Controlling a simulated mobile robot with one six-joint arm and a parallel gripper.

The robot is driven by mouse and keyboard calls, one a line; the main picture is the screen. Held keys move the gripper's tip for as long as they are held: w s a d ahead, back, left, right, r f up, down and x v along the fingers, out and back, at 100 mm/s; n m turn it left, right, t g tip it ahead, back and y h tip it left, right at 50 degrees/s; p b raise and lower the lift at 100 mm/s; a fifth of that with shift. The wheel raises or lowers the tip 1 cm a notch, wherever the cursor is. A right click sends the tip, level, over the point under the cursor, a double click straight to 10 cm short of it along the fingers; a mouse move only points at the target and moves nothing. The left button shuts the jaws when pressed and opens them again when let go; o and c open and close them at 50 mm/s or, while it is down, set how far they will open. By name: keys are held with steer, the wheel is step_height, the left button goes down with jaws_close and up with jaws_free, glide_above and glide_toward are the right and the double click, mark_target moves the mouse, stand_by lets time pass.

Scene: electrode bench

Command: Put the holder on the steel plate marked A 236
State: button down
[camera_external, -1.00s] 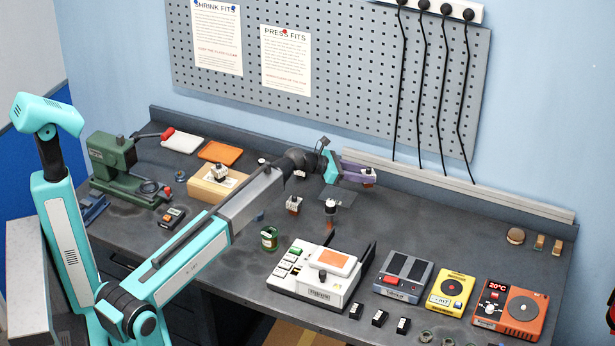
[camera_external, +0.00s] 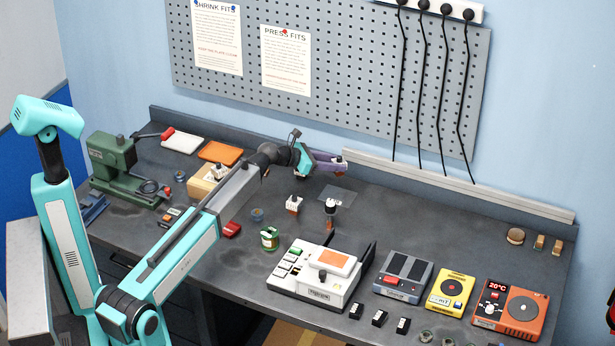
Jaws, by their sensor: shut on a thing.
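My gripper (camera_external: 328,163), with purple jaws, is above the back of the bench, left of the pegboard's rail. It is shut, but the thing between its jaws is small and mostly hidden; I take it for the holder. A flat grey plate (camera_external: 343,193) lies on the bench below and to the right of the jaws; no marking on it is readable. A small block with a dark top (camera_external: 330,207) stands at its front edge. A brown block with a white top (camera_external: 293,205) stands to the left of the plate.
A wooden block (camera_external: 203,187) and a green press (camera_external: 110,165) stand left. A green jar (camera_external: 269,239), a white device (camera_external: 310,278), a grey twin-pad unit (camera_external: 404,275), a yellow device (camera_external: 450,293) and an orange hot plate (camera_external: 510,308) line the front.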

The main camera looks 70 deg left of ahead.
steer(key=shift+f+p, duration=0.45)
steer(key=shift+f, duration=2.4)
steer(key=shift+f+p, duration=0.3)
steer(key=shift+f, duration=1.55)
steer(key=shift+f, duration=0.15)
steer(key=c, duration=1.2)
jaws_free()
steer(key=b+v, duration=0.2)
steer(key=v, duration=1)
steer(key=shift+r, duration=0.2)
